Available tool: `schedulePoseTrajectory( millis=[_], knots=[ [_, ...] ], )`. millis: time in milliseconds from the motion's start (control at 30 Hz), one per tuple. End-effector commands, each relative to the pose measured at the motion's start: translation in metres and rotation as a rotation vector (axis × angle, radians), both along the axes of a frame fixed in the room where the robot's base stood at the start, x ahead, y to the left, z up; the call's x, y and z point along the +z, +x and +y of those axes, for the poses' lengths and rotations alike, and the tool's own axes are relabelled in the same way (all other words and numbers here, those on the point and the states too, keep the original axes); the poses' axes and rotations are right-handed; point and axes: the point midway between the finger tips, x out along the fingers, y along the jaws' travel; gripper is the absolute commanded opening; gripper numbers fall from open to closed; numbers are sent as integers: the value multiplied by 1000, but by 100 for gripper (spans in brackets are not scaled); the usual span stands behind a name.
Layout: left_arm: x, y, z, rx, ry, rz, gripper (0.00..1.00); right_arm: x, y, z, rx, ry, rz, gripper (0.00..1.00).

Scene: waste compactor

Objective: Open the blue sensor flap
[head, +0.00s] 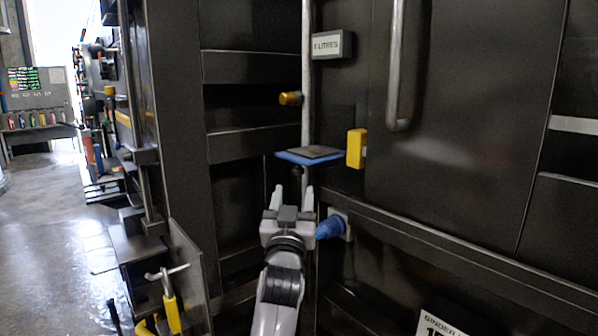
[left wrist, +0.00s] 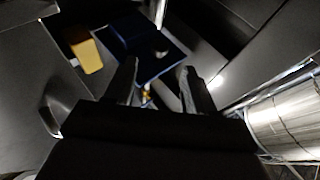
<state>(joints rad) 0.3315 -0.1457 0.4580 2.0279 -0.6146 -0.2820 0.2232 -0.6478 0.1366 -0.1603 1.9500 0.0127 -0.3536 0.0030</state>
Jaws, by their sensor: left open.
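The blue sensor flap (head: 294,158) is a thin plate with a blue edge and a dark top. In the head view it stands out roughly level from the dark compactor front. In the left wrist view a dark blue plate, apparently the flap (left wrist: 133,32), lies beyond the fingertips. My left gripper (head: 293,192) is open and empty, with its fingers pointing up just below the flap. Its two fingers also show in the left wrist view (left wrist: 160,82). I cannot tell whether a fingertip touches the flap. My right gripper is not in view.
A yellow block (head: 356,149) sits right of the flap. A blue plug-like fitting (head: 330,227) is close right of my gripper. A vertical pipe (head: 306,75) with a brass knob (head: 290,98) runs above. A large handle (head: 398,70) is at upper right. Open floor (head: 45,240) lies left.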

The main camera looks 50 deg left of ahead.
Motion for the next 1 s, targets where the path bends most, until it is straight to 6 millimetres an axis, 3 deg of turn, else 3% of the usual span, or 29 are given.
schedulePoseTrajectory(
  millis=[167,600,1000],
  knots=[
    [3,6,3,-2,-4,0,54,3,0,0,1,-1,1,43],
    [24,45,36,-2,-4,1,54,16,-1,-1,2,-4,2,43],
    [26,51,42,-2,-4,0,54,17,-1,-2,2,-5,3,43]
  ],
)
